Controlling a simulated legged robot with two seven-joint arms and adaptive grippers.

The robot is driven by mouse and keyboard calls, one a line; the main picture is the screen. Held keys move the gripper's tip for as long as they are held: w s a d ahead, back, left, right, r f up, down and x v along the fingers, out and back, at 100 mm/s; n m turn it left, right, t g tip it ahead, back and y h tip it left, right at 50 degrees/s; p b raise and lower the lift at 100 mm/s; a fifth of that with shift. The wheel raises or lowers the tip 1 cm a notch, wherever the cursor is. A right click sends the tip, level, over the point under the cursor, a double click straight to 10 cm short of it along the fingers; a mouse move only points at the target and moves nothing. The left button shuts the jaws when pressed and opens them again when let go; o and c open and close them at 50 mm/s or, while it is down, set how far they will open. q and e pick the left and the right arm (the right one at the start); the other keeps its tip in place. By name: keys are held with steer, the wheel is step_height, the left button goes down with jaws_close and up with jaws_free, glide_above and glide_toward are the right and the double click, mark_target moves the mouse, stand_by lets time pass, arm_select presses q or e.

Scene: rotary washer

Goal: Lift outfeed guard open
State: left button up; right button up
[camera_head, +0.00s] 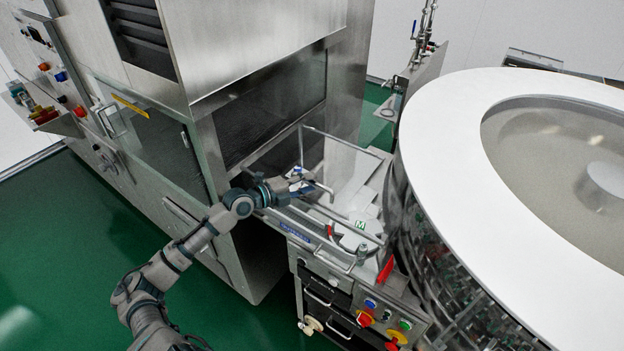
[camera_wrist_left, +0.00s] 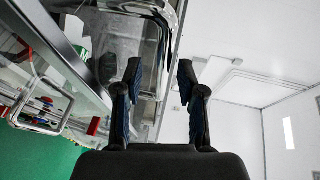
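The outfeed guard appears to be the clear panel with a thin metal frame (camera_head: 342,140) over the outfeed table, between the steel washer housing and the large round turntable. My left gripper (camera_head: 306,184) is at the guard's left side, above the table rails. In the left wrist view its two dark fingers (camera_wrist_left: 158,75) stand apart with a gap between them. A clear panel with a bright rounded edge (camera_wrist_left: 170,55) shows behind and left of the fingers; I cannot tell whether they touch it. My right gripper is in neither view.
The steel washer housing (camera_head: 270,40) stands close behind my left arm. The large white-rimmed turntable (camera_head: 455,190) is on the right. The table front has a control panel (camera_head: 385,318) with coloured buttons. Green floor (camera_head: 90,240) is clear at the left.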

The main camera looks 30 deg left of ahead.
arm_select(q)
steer(key=shift+x, duration=0.9)
steer(key=shift+d, duration=0.15)
jaws_close()
